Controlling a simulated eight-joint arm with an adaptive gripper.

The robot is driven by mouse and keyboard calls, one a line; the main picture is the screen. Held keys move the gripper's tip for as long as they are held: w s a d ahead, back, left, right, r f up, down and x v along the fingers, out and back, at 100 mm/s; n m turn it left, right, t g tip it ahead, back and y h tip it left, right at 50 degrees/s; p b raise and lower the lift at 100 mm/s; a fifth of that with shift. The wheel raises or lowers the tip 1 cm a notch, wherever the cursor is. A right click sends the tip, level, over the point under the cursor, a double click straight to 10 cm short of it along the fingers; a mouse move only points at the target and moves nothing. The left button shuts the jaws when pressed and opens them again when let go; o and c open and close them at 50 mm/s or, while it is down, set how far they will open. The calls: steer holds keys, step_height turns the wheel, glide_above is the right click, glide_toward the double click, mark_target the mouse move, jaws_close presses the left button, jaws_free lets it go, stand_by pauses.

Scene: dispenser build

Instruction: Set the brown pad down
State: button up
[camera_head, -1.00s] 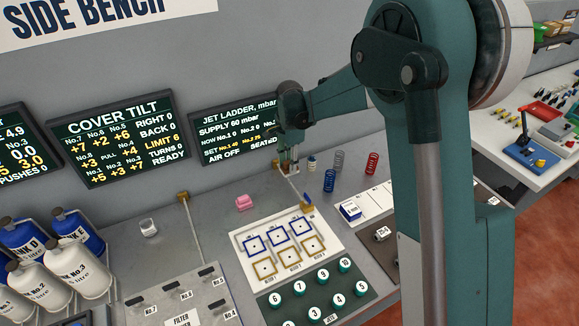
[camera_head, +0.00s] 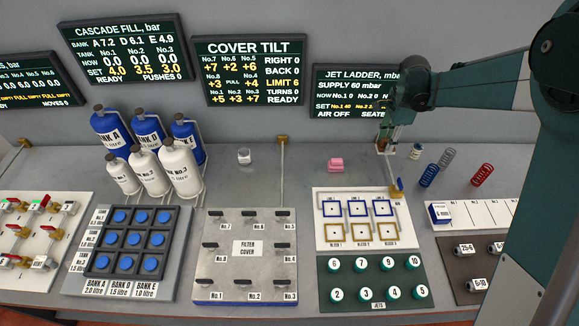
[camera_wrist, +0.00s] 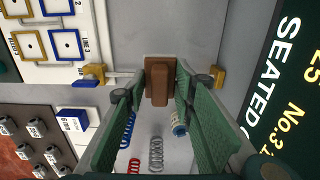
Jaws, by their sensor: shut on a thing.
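The brown pad (camera_wrist: 158,82) is between the two green fingers of my gripper (camera_wrist: 160,90) in the wrist view. The fingers are shut on it, one at each side. In the head view my gripper (camera_head: 388,147) is low over the back of the grey bench, below the jet ladder screen. The pad is too small to make out there. Whether the pad touches the surface beneath it, I cannot tell.
A brass and blue valve (camera_head: 397,187) is in front. A pink block (camera_head: 336,165) lies to the left, with bare bench around it.

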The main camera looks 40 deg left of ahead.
steer(key=s+a, duration=2.6)
steer(key=s, duration=0.1)
steer(key=shift+r, duration=0.25)
steer(key=shift+a, duration=0.1)
steer(key=shift+w+f, duration=0.1)
steer(key=shift+f, duration=3.05)
steer(key=shift+f, duration=1.9)
steer(key=shift+f, duration=0.1)
